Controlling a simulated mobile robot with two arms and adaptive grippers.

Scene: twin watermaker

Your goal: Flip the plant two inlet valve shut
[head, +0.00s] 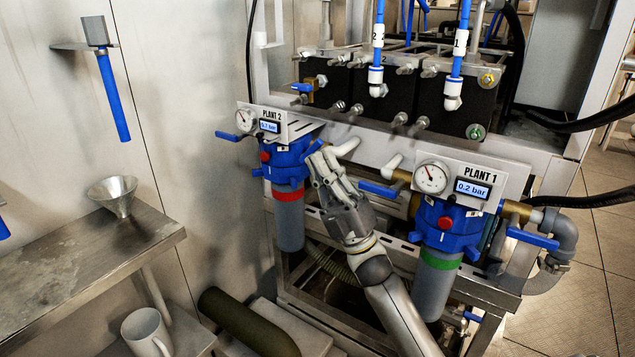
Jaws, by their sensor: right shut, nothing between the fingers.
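The plant 2 filter unit (288,160) has a blue head, a grey bowl with a red band, a gauge and a "PLANT 2" label plate (276,122). A blue valve lever (229,136) sticks out to the left of its head. Another blue lever (314,147) shows at its right side, partly hidden by my right gripper. I cannot tell from markings which one is the inlet. My right gripper (320,162) is shut and empty, its fingertips close beside the right-hand lever. I cannot tell whether they touch. My left gripper is not in view.
The plant 1 filter unit (446,225), with a green band and blue levers on both sides (380,190) (533,239), stands right of my arm. A steel bench (90,250) holds a funnel (113,194) at the left. Black housings (385,100) with blue tubes stand behind.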

